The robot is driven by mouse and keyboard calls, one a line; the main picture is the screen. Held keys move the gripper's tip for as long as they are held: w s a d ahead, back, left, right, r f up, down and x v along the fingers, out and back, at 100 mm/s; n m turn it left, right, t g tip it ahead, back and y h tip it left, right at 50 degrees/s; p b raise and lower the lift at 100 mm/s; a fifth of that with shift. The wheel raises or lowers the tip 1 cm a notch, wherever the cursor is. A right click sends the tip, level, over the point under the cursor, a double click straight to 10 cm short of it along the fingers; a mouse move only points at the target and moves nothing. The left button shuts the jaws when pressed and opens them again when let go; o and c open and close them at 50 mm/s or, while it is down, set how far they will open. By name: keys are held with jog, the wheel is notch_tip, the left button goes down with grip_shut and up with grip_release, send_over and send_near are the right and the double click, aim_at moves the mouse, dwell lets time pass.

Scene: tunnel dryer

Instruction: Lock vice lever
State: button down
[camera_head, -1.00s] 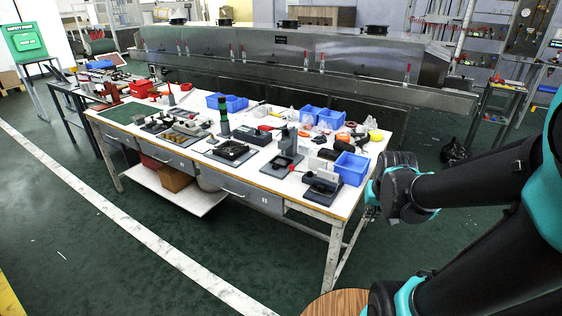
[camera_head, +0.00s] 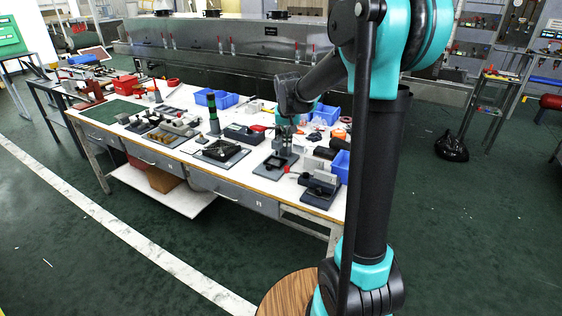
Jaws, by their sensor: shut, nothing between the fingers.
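The vice (camera_head: 322,187) is a small dark grey fixture on a dark base plate at the near right corner of the workbench. Its lever (camera_head: 288,169) has a red tip and sticks out to the left; its exact angle is too small to tell. My gripper (camera_head: 285,129) is shut and empty, pointing down over the bench, behind and left of the vice and apart from the lever. It is small here and hard to tell from the grey upright stand (camera_head: 273,165) below it.
The steel dryer (camera_head: 225,45) runs behind. Floor is open in front.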

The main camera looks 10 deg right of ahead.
jog(key=x, duration=0.9)
jog(key=shift+d+f, duration=0.15)
jog(key=shift+f, duration=0.4)
jog(key=shift+s+a+r, duration=0.15)
jog(key=shift+s, duration=0.8)
jog(key=shift+s+a+r, duration=0.1)
jog(key=shift+s, duration=0.85)
